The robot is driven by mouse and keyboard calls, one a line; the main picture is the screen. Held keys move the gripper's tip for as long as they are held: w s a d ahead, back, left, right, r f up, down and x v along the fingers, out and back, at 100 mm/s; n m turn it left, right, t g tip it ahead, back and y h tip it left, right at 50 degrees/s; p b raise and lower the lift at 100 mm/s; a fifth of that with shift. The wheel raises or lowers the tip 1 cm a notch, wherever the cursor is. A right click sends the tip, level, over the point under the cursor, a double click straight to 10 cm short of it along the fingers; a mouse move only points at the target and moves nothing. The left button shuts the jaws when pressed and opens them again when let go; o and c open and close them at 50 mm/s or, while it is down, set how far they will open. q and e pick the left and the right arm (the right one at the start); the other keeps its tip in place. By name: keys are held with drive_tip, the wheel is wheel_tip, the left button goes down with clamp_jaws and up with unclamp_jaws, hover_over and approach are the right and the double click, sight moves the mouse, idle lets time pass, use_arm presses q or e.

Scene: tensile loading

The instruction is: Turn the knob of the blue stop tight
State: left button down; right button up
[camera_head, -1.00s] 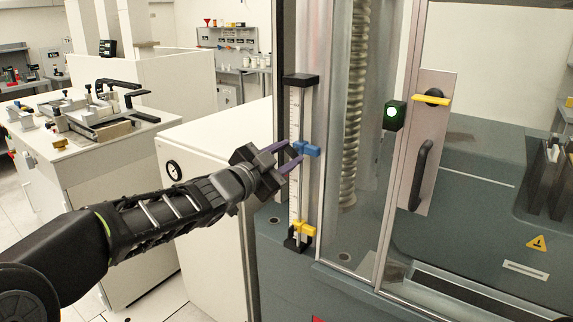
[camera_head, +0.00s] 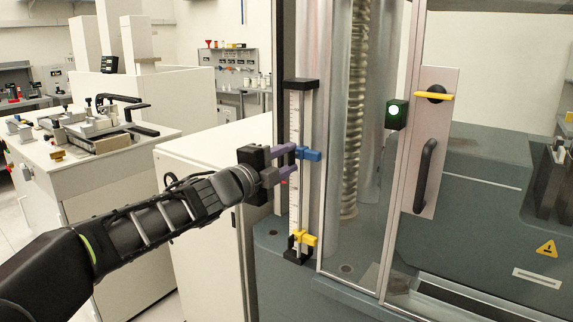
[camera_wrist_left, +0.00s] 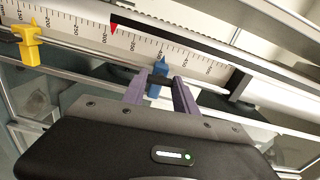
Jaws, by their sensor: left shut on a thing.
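The blue stop (camera_head: 311,154) sits on the upright white scale (camera_head: 295,200), above the yellow stop (camera_head: 304,238). My left gripper (camera_head: 291,161) reaches it from the left, with its purple fingers one above the other. In the left wrist view the blue stop (camera_wrist_left: 158,79) is between the purple fingers of the left gripper (camera_wrist_left: 158,92), and a dark piece, apparently its knob, lies between the tips. The gripper is shut on this knob, which the fingers partly hide. The yellow stop (camera_wrist_left: 30,46) is at the left there. My right gripper is out of view.
The testing machine's clear door with a dark handle (camera_head: 424,172) stands right of the scale. A green-lit box (camera_head: 396,114) is mounted beside it. A white cabinet (camera_head: 205,185) is behind my left arm, and a bench with a fixture (camera_head: 100,130) is at left.

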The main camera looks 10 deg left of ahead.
use_arm(q)
drive_tip(key=shift+m, duration=0.5)
drive_tip(key=c, duration=1)
unclamp_jaws()
drive_tip(key=shift+o, duration=0.2)
drive_tip(key=shift+s, duration=0.1)
drive_tip(key=v, duration=0.7)
drive_tip(key=shift+s, duration=0.3)
drive_tip(key=shift+a, duration=0.1)
